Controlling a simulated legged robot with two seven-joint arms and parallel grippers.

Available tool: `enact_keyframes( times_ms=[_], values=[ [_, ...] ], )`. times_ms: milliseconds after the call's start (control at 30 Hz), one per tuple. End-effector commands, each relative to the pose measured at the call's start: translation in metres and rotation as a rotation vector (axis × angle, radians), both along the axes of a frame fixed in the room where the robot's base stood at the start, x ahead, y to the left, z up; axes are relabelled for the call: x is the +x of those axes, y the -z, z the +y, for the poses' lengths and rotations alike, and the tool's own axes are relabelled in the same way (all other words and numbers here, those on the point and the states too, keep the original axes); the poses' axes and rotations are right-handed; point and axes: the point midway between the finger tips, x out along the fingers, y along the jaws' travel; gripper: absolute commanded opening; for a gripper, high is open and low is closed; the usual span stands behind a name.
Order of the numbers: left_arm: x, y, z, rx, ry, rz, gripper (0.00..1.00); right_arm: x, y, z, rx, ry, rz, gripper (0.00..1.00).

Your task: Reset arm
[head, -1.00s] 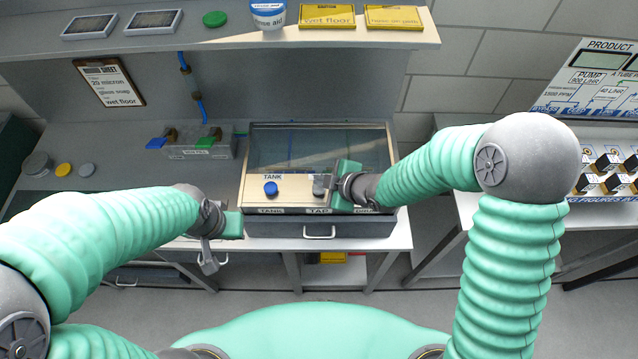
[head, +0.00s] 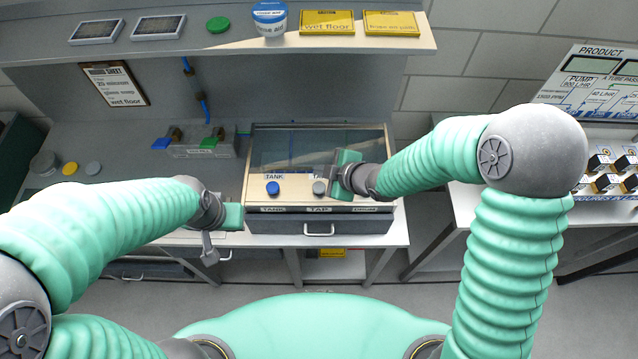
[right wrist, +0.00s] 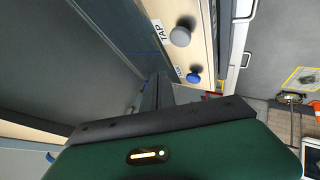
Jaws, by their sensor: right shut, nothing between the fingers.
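My right gripper (head: 338,176) is over the right part of the beige panel front of the tank unit (head: 258,190), just right of the grey TAP knob (head: 319,187). It is shut and holds nothing. The blue TANK knob (head: 272,188) is further left. In the right wrist view, the grey knob (right wrist: 181,37) and the blue knob (right wrist: 193,77) stand clear of the gripper's dark green body. My left gripper (head: 232,216) is at the left front edge of the unit. Its fingers are too small and hidden to tell whether it is open or shut.
A drawer with a handle (head: 318,229) is under the panel. A shelf (head: 240,45) with a tub and yellow signs runs above. A product stand (head: 600,120) is at the right. Floor shows in front of the bench.

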Motion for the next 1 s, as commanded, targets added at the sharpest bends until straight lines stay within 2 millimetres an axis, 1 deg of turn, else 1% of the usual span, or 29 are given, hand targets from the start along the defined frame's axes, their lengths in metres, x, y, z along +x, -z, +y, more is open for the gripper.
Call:
enact_keyframes(
  times_ms=[467,533,567,667,700,767,800,833,900,1000],
  values=[
    [0.000,0.000,0.000,0.000,0.000,0.000,0.00,0.000,0.000,0.000,0.000,0.001,0.001,0.00],
    [0.000,0.006,0.000,0.000,0.000,0.000,0.00,-0.001,0.006,-0.008,-0.007,0.031,0.017,0.00],
    [0.000,0.012,0.000,0.000,0.000,0.000,0.00,-0.002,0.010,-0.016,-0.014,0.068,0.036,0.00],
    [0.000,0.042,0.000,0.000,0.000,0.000,0.00,-0.016,0.035,-0.067,-0.037,0.305,0.157,0.00],
    [0.000,0.056,0.000,0.000,0.000,0.000,0.00,-0.028,0.045,-0.093,-0.035,0.447,0.223,0.00],
    [0.000,0.077,0.000,0.000,0.000,0.001,0.00,-0.053,0.058,-0.131,-0.013,0.680,0.329,0.00],
    [0.000,0.089,0.000,0.000,0.000,0.001,0.00,-0.074,0.066,-0.151,0.014,0.835,0.399,0.00],
    [0.000,0.097,0.000,0.000,0.000,0.001,0.00,-0.089,0.070,-0.163,0.039,0.944,0.449,0.00],
    [0.000,0.111,0.000,0.000,0.000,0.001,0.00,-0.124,0.078,-0.181,0.103,1.161,0.556,0.00],
    [0.000,0.118,0.000,0.000,0.000,0.000,0.00,-0.154,0.081,-0.189,0.172,1.347,0.657,0.00]
  ],
)
